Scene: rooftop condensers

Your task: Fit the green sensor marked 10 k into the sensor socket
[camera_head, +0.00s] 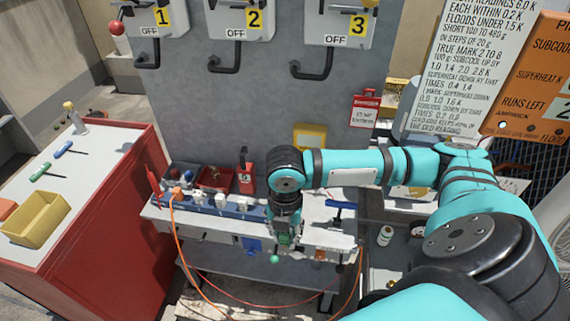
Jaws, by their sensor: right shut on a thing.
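My right gripper (285,238) points down at the front of the grey bench and is shut on a small green thing, mostly hidden by the fingers. I cannot read a mark on it or tell whether it is the 10 k sensor. A green-handled piece with a thin tip (40,172) lies on the white top of the red cabinet at left, beside a similar blue one (63,149). Their marks are too small to read. I cannot make out the sensor socket for certain. My left gripper is not in view.
The bench (185,214) carries a row of white blocks, a red tray (215,178) and an orange cable (180,250) hanging down. A green ball knob (274,259) is just below the gripper. A yellow bin (36,218) stands on the red cabinet (115,220).

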